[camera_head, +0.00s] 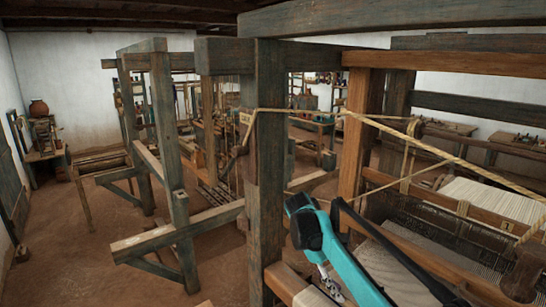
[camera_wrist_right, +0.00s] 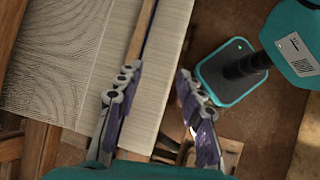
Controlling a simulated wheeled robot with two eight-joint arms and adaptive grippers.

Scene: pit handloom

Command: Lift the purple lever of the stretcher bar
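My right gripper (camera_wrist_right: 157,84) is open in the right wrist view, its two fingers apart with nothing between them but pale cloth behind. In the head view the right gripper (camera_head: 328,284) shows only partly, small beside my teal arm at the lower middle. A thin wooden bar, apparently the stretcher bar (camera_wrist_right: 145,28), lies along the pale woven cloth (camera_wrist_right: 170,35) and passes behind the left-hand finger. I cannot make out a purple lever on it; the purple patches I see are on my fingers. My left gripper is not in view.
A thick loom post (camera_head: 266,170) stands close to the left of my arm. A rope (camera_head: 440,152) slants across the right side. The loom's warp (camera_head: 490,200) and heddles fill the right. Open earthen floor (camera_head: 70,255) lies to the left.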

